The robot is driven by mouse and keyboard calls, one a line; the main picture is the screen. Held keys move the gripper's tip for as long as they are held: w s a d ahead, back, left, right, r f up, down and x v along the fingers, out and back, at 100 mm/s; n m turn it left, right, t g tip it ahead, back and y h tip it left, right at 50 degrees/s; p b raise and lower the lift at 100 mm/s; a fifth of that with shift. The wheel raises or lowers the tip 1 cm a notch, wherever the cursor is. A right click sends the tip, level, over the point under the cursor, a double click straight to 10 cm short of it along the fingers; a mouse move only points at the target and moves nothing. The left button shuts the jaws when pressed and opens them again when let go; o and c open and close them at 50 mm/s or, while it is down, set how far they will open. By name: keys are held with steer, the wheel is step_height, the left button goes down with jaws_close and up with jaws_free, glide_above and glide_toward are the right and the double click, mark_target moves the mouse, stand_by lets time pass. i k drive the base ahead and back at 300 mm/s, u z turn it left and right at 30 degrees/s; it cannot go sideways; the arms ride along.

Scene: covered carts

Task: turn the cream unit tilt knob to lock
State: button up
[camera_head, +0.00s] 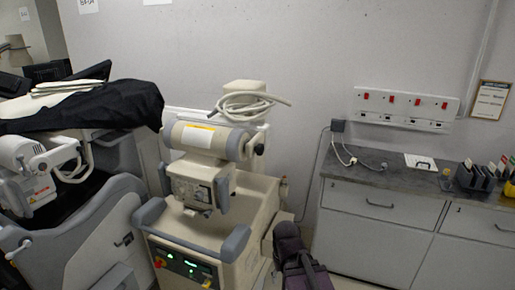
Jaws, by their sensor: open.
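The cream unit (220,215) stands left of centre, a wheeled cream and grey machine with a thick horizontal cylinder head (205,137) and a boxy block below it. A small dark knob (259,149) sticks out at the right end of the head; I take it for the tilt knob. It is too small to read its setting or any lock mark. My gripper's fingers do not show. A dark, rounded form (290,250) at the bottom centre, right of the unit, looks like part of my arm.
Another grey-white machine (80,220) under a black cover (100,108) stands close on the left. A coiled pale cable (245,104) rests on top of the cream unit. A grey counter (400,172) with drawers runs along the right wall.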

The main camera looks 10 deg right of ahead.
mark_target(260, 149)
steer(key=k, duration=1.3)
steer(key=z, duration=0.25)
steer(key=i, duration=1.95)
steer(key=u, duration=0.4)
